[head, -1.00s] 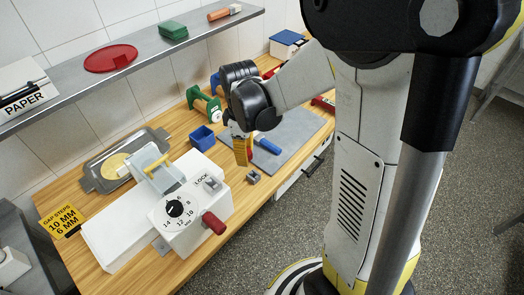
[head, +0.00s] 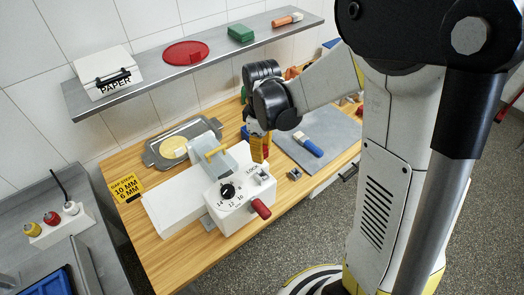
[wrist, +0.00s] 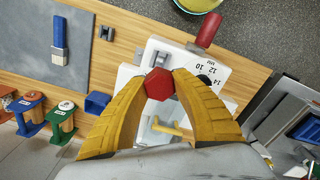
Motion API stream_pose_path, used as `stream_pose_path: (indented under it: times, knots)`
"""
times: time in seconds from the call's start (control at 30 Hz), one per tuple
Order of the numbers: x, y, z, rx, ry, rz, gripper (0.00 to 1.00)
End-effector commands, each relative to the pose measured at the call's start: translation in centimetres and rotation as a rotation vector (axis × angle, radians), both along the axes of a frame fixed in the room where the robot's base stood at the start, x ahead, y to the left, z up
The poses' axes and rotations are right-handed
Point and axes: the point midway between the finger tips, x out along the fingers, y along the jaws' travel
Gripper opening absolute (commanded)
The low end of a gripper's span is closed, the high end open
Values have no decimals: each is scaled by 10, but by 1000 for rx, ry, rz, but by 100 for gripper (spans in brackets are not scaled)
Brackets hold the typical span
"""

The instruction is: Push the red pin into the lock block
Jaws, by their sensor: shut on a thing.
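My gripper (head: 262,160) has yellow fingers, shut on the red pin (wrist: 159,84), whose hexagonal red end shows between the fingertips in the wrist view. The lock block (head: 264,177) is a small grey piece beside the LOCK label, on top of a white machine (head: 228,207). The fingertips are just above the lock block in the head view.
The machine carries a black dial (head: 228,191) and a red handle (head: 261,209). A small grey block (head: 294,174) lies on the wooden table to its right. A blue brush (head: 308,145) lies on a grey mat (head: 335,130). A metal tray (head: 160,163) stands behind the machine.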

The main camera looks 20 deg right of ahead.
Motion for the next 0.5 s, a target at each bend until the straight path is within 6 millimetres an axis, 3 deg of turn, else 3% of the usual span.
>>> stream_pose_path:
  times: [0.5]
  knots:
    - [0,0,-50,0,0,0,5]
